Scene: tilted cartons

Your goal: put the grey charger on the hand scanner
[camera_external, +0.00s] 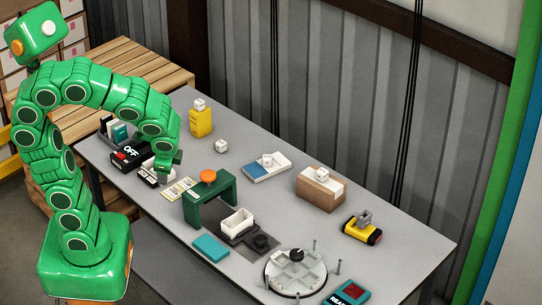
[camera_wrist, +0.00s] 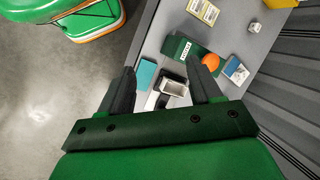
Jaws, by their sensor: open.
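Several small pale cube-shaped pieces are in view, and I cannot tell surely which is the grey charger. One pale cube (camera_external: 221,146) lies alone on the table; it also shows in the wrist view (camera_wrist: 254,27). A yellow-and-black device (camera_external: 361,232), possibly the hand scanner, lies at the right with a grey piece (camera_external: 365,217) on it. An upright yellow object (camera_external: 201,122) bears another pale cube (camera_external: 199,104). My gripper (camera_external: 168,168) is above the table's left part, left of these things. In the wrist view its fingers (camera_wrist: 163,88) are apart, with nothing gripped.
A green stand (camera_external: 208,194) with an orange ball (camera_external: 208,176) is beside my gripper. A round clear-topped dish (camera_external: 296,272) with posts stands in front.

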